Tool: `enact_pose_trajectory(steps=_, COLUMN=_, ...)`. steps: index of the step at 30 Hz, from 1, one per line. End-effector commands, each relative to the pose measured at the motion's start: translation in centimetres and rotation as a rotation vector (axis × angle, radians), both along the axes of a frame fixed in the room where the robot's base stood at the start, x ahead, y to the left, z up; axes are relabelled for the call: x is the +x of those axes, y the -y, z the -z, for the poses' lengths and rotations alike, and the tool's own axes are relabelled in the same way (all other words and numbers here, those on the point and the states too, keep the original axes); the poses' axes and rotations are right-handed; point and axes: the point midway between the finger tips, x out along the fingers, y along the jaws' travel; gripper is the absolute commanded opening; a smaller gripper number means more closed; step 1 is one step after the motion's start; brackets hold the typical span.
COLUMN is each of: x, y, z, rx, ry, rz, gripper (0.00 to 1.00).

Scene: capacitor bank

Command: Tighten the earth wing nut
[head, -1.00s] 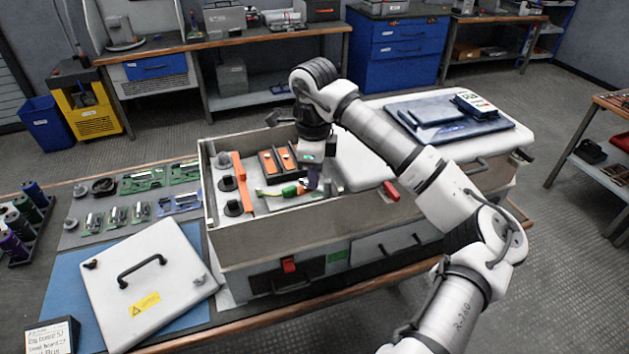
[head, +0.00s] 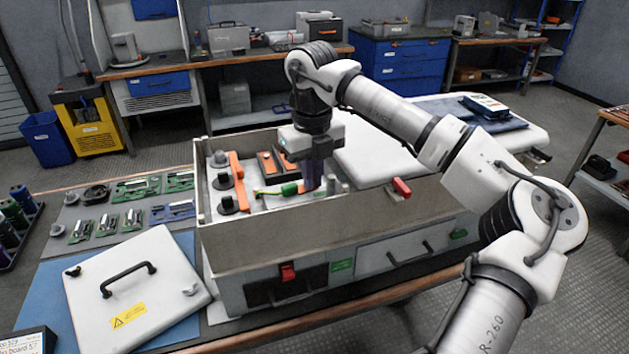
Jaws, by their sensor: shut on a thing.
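The capacitor bank is an open grey-white box (head: 330,225) on the bench. Inside it, a green-sleeved cable (head: 289,189) with a yellow end runs right to the spot under my gripper. My gripper (head: 311,186) points straight down into the right part of the open bay. Its fingers are shut at the end of this cable. The earth wing nut is hidden by the fingers, so I cannot see its shape or how it sits.
An orange bar (head: 238,181) and black-topped terminals (head: 228,204) stand at the bay's left. Orange-topped blocks (head: 266,165) are behind the cable. The box walls surround the gripper. A removed white cover (head: 150,270) lies front left, and a red handle (head: 401,187) is at the right.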

Motion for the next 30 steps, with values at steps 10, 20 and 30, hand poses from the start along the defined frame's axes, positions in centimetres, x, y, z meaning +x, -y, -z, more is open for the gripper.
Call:
enact_pose_trajectory(steps=10, x=0.22, y=-0.46, z=-0.53, rx=0.009, ry=0.019, rz=0.138, gripper=0.00)
enact_pose_trajectory(steps=20, x=0.26, y=-0.44, z=-0.60, rx=0.009, ry=0.020, rz=0.192, gripper=0.00)
enact_pose_trajectory(steps=30, x=0.30, y=-0.40, z=-0.65, rx=0.008, ry=0.021, rz=0.208, gripper=0.00)
